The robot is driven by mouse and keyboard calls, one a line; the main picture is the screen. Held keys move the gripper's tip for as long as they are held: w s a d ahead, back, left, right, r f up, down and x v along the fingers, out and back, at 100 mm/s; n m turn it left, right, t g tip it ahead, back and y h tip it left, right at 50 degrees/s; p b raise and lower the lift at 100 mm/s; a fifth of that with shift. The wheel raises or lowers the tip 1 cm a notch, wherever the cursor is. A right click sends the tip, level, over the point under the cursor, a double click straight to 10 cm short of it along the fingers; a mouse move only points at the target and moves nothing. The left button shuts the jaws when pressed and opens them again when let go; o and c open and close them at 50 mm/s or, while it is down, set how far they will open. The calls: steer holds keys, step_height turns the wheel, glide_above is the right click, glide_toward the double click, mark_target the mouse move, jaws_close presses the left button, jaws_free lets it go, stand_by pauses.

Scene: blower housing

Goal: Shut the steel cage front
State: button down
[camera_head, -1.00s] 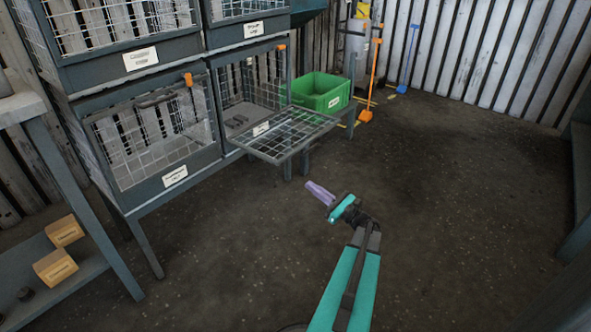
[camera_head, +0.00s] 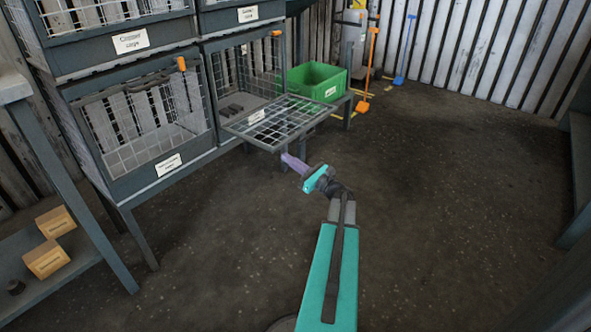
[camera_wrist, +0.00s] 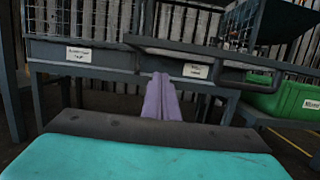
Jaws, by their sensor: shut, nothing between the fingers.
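The steel cage front (camera_head: 277,122) is a wire-mesh panel with a grey frame. It is hinged down, standing out roughly level from the lower right cage (camera_head: 232,72), whose front is open. In the wrist view its frame edge (camera_wrist: 190,50) crosses above the fingers, with a bar handle at the right. My gripper (camera_head: 289,159) has purple fingers, shut and empty. It is just below and in front of the panel's outer edge in the head view. The fingers (camera_wrist: 160,97) point toward the cages. I cannot tell whether they touch the panel.
The lower left cage (camera_head: 148,120) has its mesh front up. A green bin (camera_head: 318,83) stands right of the open cage. An orange-handled tool (camera_head: 371,65) and a blue one lean at the back. The floor (camera_head: 440,190) at right is clear.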

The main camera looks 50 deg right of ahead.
steer(key=shift+r+b, duration=0.6)
steer(key=shift+r, duration=1.1)
steer(key=shift+r, duration=0.1)
